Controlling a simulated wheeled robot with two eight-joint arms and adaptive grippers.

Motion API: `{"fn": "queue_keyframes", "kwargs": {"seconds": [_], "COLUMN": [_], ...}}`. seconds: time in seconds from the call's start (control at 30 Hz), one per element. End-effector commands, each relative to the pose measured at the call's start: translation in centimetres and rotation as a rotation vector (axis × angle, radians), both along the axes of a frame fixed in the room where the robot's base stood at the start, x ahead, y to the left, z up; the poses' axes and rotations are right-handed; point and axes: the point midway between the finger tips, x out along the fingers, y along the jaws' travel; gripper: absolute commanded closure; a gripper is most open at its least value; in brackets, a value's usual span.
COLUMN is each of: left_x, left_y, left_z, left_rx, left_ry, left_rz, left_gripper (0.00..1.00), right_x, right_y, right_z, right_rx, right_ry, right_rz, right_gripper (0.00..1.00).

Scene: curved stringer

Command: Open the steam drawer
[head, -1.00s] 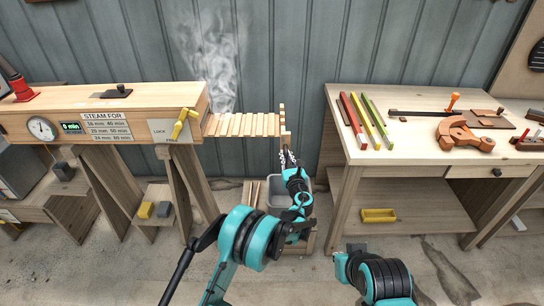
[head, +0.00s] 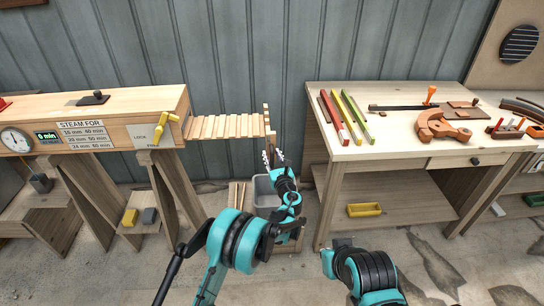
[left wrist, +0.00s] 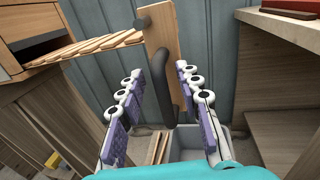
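The steam drawer (head: 226,127) is a slatted wooden rack that stands out from the right end of the wooden steam box (head: 95,112). An upright wooden end board (head: 268,118) closes its outer end. In the left wrist view, the end board (left wrist: 164,22) carries a dark curved handle (left wrist: 162,72). My left gripper (head: 273,158) is open just in front of and below the end board. Its fingers spread either side of the handle's lower part in the picture, with gaps; I see no contact. My right arm shows low in the head view, its gripper not discernible.
A yellow lock lever (head: 161,128) sits on the box front beside a timer display. A workbench (head: 334,160) with tools and coloured strips is close on the right.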

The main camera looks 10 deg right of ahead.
Motion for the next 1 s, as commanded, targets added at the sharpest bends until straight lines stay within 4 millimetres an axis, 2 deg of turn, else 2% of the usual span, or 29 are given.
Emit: {"fn": "queue_keyframes", "kwargs": {"seconds": [0.5, 0.7, 1.0], "left_x": [-9.7, -11.4, -11.5], "left_y": [-1.7, -1.9, -1.9], "left_z": [0.0, 0.0, 0.0], "left_rx": [0.000, 0.000, 0.000], "left_ry": [0.000, 0.000, 0.000], "left_rz": [-0.003, -0.001, -0.001], "left_gripper": [0.66, 0.66, 0.66], "right_x": [0.0, 0.0, 0.0], "right_y": [0.0, 0.0, 0.0], "right_z": [0.0, 0.0, 0.0], "right_rx": [0.000, 0.000, 0.000], "right_ry": [0.000, 0.000, 0.000], "right_rz": [0.000, 0.000, 0.000], "right_gripper": [1.00, 1.00, 1.00]}}
